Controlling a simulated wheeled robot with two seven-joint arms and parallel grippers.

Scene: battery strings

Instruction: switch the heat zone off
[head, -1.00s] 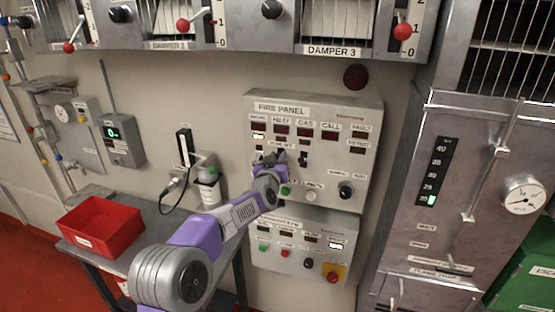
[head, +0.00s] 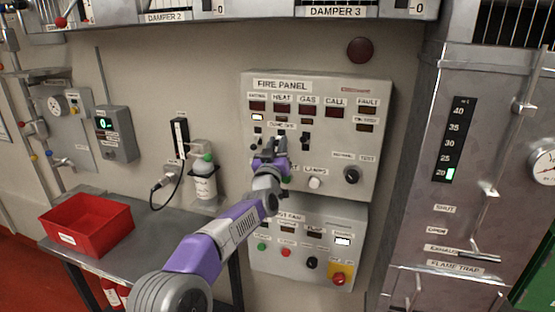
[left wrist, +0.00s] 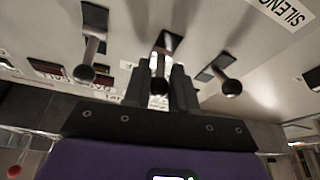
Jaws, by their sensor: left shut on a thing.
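The grey fire panel (head: 354,105) is on the wall in the head view, with a row of labelled windows; the heat window (head: 282,109) is second from left. My left gripper (head: 278,143) is at the switch row below the heat window and hides part of it. In the left wrist view, three ball-tipped toggle levers stand in a row. My left gripper (left wrist: 161,85) is shut on the middle lever (left wrist: 159,86), one finger on each side. The other levers, left (left wrist: 85,72) and right (left wrist: 231,87), are free. My right gripper is out of view.
The gas-column switch (head: 305,142) sits close right of my gripper. A white button (head: 315,183) and black knob (head: 352,175) are lower on the panel. A second control box (head: 310,265) hangs below. A red bin (head: 90,222) and bottle (head: 203,180) are left.

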